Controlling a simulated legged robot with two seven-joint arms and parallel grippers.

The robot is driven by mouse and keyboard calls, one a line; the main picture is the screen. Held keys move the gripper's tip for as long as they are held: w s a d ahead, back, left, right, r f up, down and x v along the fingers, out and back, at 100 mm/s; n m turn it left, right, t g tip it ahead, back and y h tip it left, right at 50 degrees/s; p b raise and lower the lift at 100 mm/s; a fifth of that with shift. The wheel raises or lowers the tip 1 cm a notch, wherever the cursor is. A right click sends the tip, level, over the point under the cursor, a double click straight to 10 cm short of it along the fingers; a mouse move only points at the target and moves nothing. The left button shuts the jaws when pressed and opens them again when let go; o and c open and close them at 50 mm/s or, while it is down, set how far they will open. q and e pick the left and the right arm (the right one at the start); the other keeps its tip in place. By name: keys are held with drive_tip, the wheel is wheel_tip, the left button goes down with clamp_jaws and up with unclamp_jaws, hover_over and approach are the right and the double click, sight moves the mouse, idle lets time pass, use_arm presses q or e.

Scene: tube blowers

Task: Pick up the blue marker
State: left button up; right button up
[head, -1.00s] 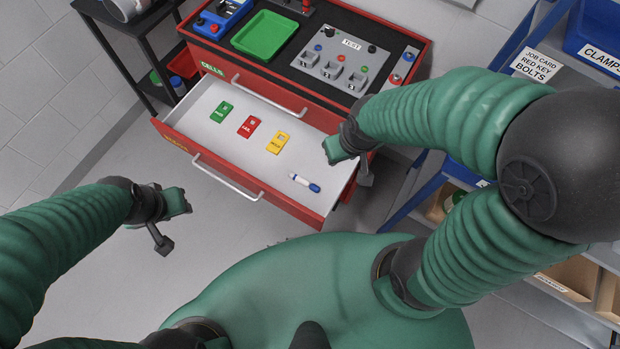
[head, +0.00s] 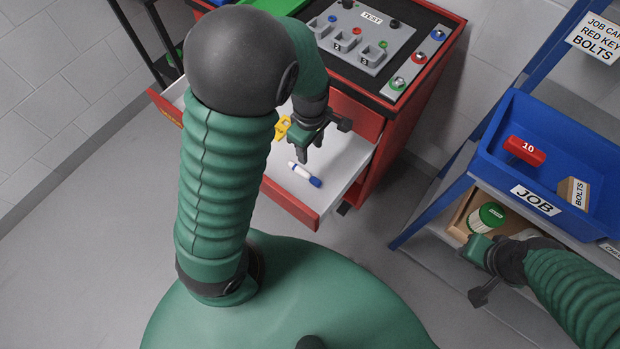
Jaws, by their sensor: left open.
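The blue marker (head: 305,174) has a white body and a blue cap. It lies in the open white drawer (head: 343,163) of the red cabinet, near the drawer's front right corner, with its cap toward the lower right. My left gripper (head: 306,152) is open and empty, reaching over the drawer just above the marker in the picture. I cannot tell its exact height over the marker. My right gripper (head: 478,258) is at the right, in front of the shelf rack and away from the drawer. I cannot tell whether its fingers are open.
A yellow card (head: 282,127) lies in the drawer, partly hidden by my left arm. The cabinet top holds a test panel (head: 366,40). At the right, a blue bin (head: 490,150) holds a red block (head: 525,150).

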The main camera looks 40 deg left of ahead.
use_arm(q)
drive_tip(key=b, duration=0.2)
approach(304, 172)
drive_tip(key=shift+w+d+f, duration=0.1)
drive_tip(key=shift+d+f, duration=0.1)
drive_tip(key=shift+d, duration=0.3)
drive_tip(key=f, duration=0.1)
drive_tip(key=a+f, duration=0.1)
drive_tip(key=f, duration=0.1)
drive_tip(key=shift+w+a+f+b, duration=0.15)
drive_tip(key=shift+w+f+b, duration=0.1)
drive_tip(key=shift+b, duration=0.1)
drive_tip(key=shift+a+f, duration=0.1)
drive_tip(key=shift+f, duration=0.15)
drive_tip(key=f+b, duration=0.2)
drive_tip(key=f, duration=0.1)
drive_tip(key=d+f+b, duration=0.1)
drive_tip(key=shift+s+f, duration=0.3)
drive_tip(key=shift+s, duration=0.1)
drive_tip(key=shift+a, duration=0.4)
drive_tip(key=c, duration=0.3)
drive_tip(key=shift+d, duration=0.1)
drive_tip(key=c, duration=0.5)
drive_tip(key=shift+d, duration=0.15)
clamp_jaws()
use_arm(e)
wheel_tip(304, 172, down, 6)
drive_tip(key=a, duration=0.1)
